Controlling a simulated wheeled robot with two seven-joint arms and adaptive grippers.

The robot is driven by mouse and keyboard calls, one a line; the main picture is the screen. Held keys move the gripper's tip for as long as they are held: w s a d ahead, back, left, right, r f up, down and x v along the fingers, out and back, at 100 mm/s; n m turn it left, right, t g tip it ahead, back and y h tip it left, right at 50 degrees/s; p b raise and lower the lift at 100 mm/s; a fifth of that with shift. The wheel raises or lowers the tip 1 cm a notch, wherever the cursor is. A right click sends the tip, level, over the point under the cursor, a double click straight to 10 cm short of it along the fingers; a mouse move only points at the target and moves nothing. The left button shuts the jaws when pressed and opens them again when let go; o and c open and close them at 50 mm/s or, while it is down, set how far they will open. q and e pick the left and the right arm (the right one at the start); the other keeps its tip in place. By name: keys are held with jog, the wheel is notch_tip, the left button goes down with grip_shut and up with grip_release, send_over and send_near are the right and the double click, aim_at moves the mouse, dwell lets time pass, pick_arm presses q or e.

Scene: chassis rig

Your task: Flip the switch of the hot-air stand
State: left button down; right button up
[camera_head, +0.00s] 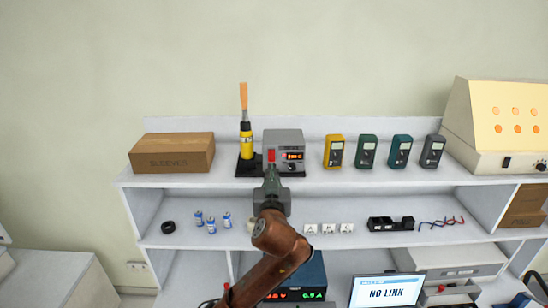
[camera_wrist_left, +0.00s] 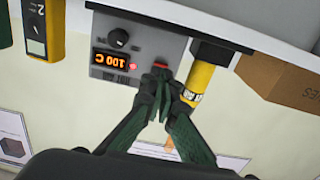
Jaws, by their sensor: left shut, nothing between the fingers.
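The hot-air stand is a grey box (camera_head: 290,137) on the top shelf with a lit orange display. In the left wrist view the stand (camera_wrist_left: 150,43) appears upside down, its display reading 100 C beside a red light and a black knob. The red switch (camera_head: 271,155) is on its front; only a red edge of it (camera_wrist_left: 161,63) shows in the wrist view.
A brown SLEEVES box (camera_head: 172,153) is to the left on the top shelf (camera_head: 220,181). Several meters (camera_head: 367,151) stand to the right, then a large beige unit (camera_head: 492,128). The lower shelf holds blue cells (camera_head: 211,225), white sockets (camera_head: 328,229) and a black tray (camera_head: 390,224).

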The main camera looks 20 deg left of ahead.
aim_at(272, 161)
pick_arm(q)
jog(key=shift+w+a, duration=0.25)
jog(key=shift+w, duration=0.25)
pick_arm(e)
jog(key=shift+a, duration=0.3)
pick_arm(q)
jog(key=shift+x, duration=0.85)
pick_arm(e)
jog(key=shift+s+d, duration=0.1)
jog(key=shift+d, duration=0.2)
pick_arm(q)
jog(key=shift+w+a, duration=0.2)
jog(key=shift+w, duration=0.25)
jog(key=p+v, duration=0.1)
jog(key=v, duration=0.7)
jog(key=shift+p, duration=0.35)
pick_arm(e)
jog(key=shift+a+r, duration=0.1)
jog(key=shift+r, duration=0.8)
pick_arm(q)
jog(key=shift+d, duration=0.1)
